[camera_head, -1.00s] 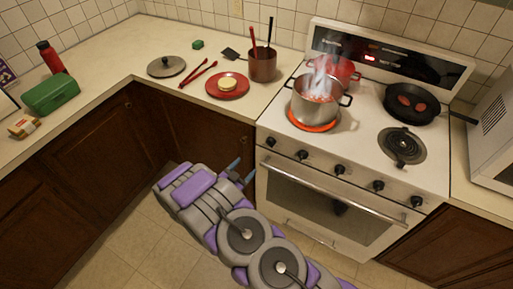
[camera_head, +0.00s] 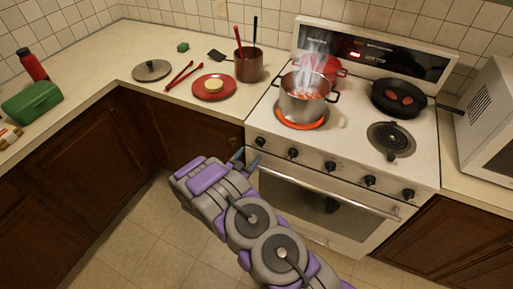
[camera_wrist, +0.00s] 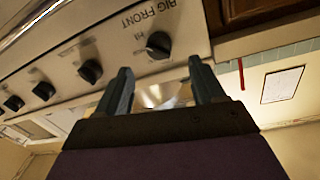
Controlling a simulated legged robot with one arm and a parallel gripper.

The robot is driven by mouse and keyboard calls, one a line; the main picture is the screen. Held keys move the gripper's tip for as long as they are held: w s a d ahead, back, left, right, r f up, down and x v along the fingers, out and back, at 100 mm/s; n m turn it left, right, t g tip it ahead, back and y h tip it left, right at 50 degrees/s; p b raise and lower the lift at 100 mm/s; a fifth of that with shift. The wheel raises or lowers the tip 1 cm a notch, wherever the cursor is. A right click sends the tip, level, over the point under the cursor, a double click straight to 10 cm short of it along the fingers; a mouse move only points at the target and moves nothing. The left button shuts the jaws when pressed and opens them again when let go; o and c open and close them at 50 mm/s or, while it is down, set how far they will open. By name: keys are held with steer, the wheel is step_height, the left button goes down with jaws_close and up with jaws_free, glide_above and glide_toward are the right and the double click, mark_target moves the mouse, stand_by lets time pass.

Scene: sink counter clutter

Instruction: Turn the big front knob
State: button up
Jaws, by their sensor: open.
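The big front knob is the black knob (camera_wrist: 158,44) under the "BIG FRONT" lettering in the wrist view. It appears to be the leftmost knob (camera_head: 260,142) on the stove's front panel in the head view. My gripper (camera_wrist: 160,67) is open and empty, its fingers apart, with the knob just beyond the gap between the fingertips. In the head view my gripper (camera_head: 246,160) is just below and left of that knob, in front of the stove's left edge. Whether the fingertips touch the panel cannot be told.
More black knobs (camera_head: 331,167) run along the panel, above the oven handle (camera_head: 330,190). A steaming pot (camera_head: 303,104) stands on a glowing red burner (camera_head: 302,122). A black pan (camera_head: 399,100) is at the back right. Dark cabinets (camera_head: 200,123) are left of the stove.

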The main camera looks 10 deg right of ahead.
mark_target(260, 142)
steer(key=b+x, duration=0.1)
steer(key=x, duration=0.6)
steer(key=shift+d, duration=0.1)
steer(key=c, duration=1)
